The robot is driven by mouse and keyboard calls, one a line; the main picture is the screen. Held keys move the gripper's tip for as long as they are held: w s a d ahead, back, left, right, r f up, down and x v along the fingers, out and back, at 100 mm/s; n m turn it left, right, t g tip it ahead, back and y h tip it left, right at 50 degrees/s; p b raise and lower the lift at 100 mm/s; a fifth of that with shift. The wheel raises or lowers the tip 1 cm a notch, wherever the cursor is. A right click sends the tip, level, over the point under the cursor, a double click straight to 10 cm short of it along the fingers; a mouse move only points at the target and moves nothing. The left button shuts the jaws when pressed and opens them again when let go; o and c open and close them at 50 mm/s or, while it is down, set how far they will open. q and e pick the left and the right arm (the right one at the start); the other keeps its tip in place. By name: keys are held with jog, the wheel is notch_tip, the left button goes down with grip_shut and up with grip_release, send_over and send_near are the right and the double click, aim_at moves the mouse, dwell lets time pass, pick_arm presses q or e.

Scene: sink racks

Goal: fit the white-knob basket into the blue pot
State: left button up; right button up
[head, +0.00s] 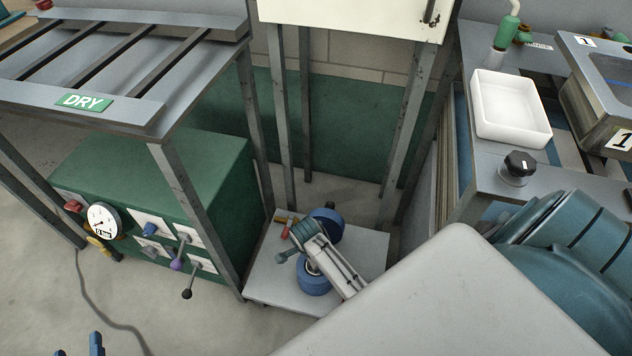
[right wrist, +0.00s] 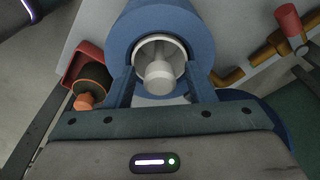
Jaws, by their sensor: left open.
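A blue pot (right wrist: 122,35) fills the top of the right wrist view. A white basket (right wrist: 160,44) with a white knob (right wrist: 159,76) shows within the pot's round opening; how deep it sits I cannot tell. My right gripper (right wrist: 161,66) has its two fingers apart, one on each side of the knob, with gaps visible beside it. In the head view my right gripper (head: 302,240) is over the low shelf, between two blue round bodies, one behind (head: 331,222) and one in front (head: 314,280). My left gripper (head: 80,346) is open and empty at the bottom left edge.
The grey low shelf (head: 265,280) stands beside a green cabinet (head: 110,165) with levers and a gauge. A red cup with an orange knob (right wrist: 84,100) and brass pipes (right wrist: 258,60) lie close to the pot. A white basin (head: 510,108) is on the right counter. Rack legs stand around the shelf.

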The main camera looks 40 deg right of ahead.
jog(key=shift+r, duration=0.25)
jog(key=r, duration=0.2)
jog(key=r+p, duration=0.1)
jog(key=r, duration=0.1)
jog(key=a+r+p, duration=0.1)
jog(key=r, duration=0.1)
jog(key=shift+r, duration=0.1)
pick_arm(q)
jog(key=s+f+g+p, duration=0.1)
jog(key=s+f+g, duration=0.6)
jog(key=shift+s+d+f+g, duration=0.25)
jog(key=shift+d+f+g, duration=0.05)
pick_arm(e)
jog(key=s+a+r+n+t+y, duration=0.1)
jog(key=s+r+n+t, duration=0.3)
jog(key=s+r+n, duration=0.3)
jog(key=s+a+r+n+t+y, duration=0.2)
jog(key=s+r+n+t, duration=0.2)
jog(key=s+r+n, duration=0.3)
notch_tip(320, 180, up, 7)
jog(key=n, duration=0.5)
jog(key=shift+a+t, duration=0.25)
jog(key=shift+t, duration=0.05)
pick_arm(q)
jog(key=shift+r, duration=0.1)
pick_arm(e)
jog(key=shift+f, duration=0.2)
